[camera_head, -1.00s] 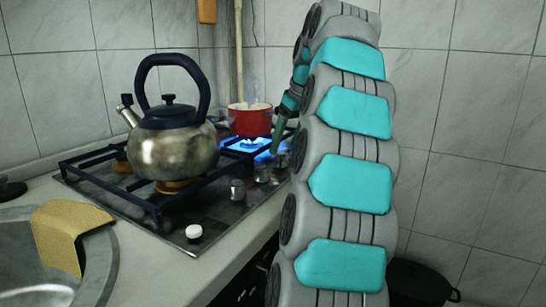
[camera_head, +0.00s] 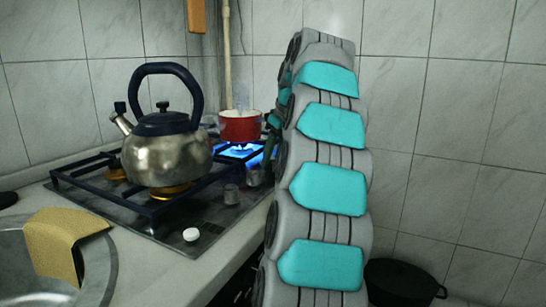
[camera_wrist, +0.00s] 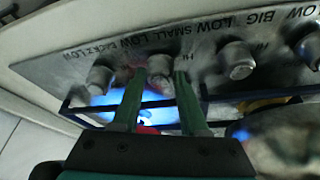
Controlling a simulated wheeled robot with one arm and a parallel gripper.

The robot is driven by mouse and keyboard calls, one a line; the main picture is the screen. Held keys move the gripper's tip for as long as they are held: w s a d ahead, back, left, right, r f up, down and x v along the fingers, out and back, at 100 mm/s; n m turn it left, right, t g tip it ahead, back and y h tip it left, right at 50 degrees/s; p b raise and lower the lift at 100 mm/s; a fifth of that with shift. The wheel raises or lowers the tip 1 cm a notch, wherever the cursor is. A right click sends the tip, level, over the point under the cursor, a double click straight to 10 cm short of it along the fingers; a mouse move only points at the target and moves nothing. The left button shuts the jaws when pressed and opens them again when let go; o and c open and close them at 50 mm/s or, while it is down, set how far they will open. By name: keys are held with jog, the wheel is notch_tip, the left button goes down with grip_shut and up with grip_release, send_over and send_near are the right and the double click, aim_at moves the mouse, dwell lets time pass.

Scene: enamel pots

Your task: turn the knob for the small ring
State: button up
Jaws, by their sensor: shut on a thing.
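In the wrist view my gripper (camera_wrist: 158,72) is shut on a metal knob (camera_wrist: 158,65) in the row along the stove panel. The printed word SMALL stands close beside this knob. Other knobs sit at its left (camera_wrist: 100,78) and right (camera_wrist: 237,60). A blue flame (camera_wrist: 152,112) burns below the knob row, seen between the fingers. In the head view a red pot (camera_head: 240,127) stands over a lit ring with blue flame (camera_head: 240,151).
A steel kettle (camera_head: 166,155) stands on the front grate of the stove (camera_head: 150,212). A white cap (camera_head: 191,234) is on the panel's near end. A dark pot (camera_head: 402,281) is at lower right.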

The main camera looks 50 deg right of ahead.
grip_shut()
